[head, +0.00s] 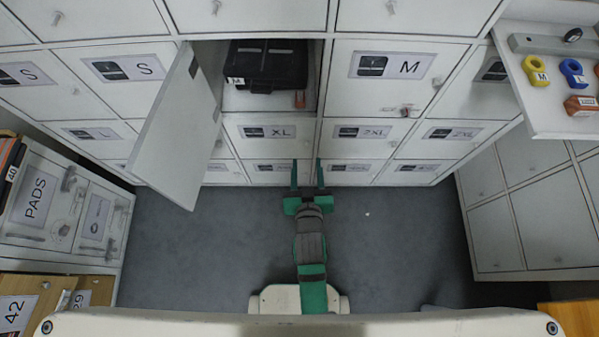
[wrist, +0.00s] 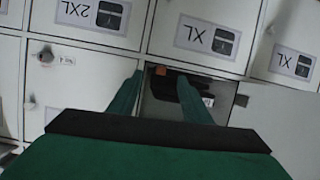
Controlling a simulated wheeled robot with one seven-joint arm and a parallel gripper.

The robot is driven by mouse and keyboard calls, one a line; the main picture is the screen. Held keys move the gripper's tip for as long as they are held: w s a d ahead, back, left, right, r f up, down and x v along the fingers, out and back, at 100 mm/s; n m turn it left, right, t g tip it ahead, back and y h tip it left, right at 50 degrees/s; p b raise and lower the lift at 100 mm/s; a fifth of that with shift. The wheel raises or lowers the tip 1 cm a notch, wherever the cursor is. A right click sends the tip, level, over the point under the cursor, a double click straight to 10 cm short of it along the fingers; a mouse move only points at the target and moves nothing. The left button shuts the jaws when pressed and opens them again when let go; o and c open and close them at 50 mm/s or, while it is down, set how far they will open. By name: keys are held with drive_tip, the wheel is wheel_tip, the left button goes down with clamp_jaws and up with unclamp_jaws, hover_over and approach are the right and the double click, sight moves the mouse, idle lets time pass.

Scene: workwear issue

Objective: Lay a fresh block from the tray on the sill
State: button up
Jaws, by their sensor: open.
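My gripper (head: 307,166) is open and empty, its two green fingers pointing at the locker wall, in front of the lower doors. In the wrist view the fingers (wrist: 158,78) stand apart, the right one overlapping the open locker. A white tray (head: 553,122) at the upper right holds an orange-brown block (head: 580,105) with a pale label; another similar piece is cut off at the frame edge.
A black case (head: 265,66) sits inside the open locker. Its door (head: 178,128) swings out to the left of my gripper. The tray also holds yellow (head: 536,70) and blue (head: 573,72) padlock-like items and a grey bar (head: 550,46).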

drive_tip(key=s+a+r, duration=0.1)
drive_tip(key=s+r, duration=0.3)
drive_tip(key=s, duration=0.7)
drive_tip(key=s+a+r+t, duration=0.1)
drive_tip(key=s+r, duration=0.3)
drive_tip(key=s, duration=0.8)
drive_tip(key=shift+m, duration=0.4)
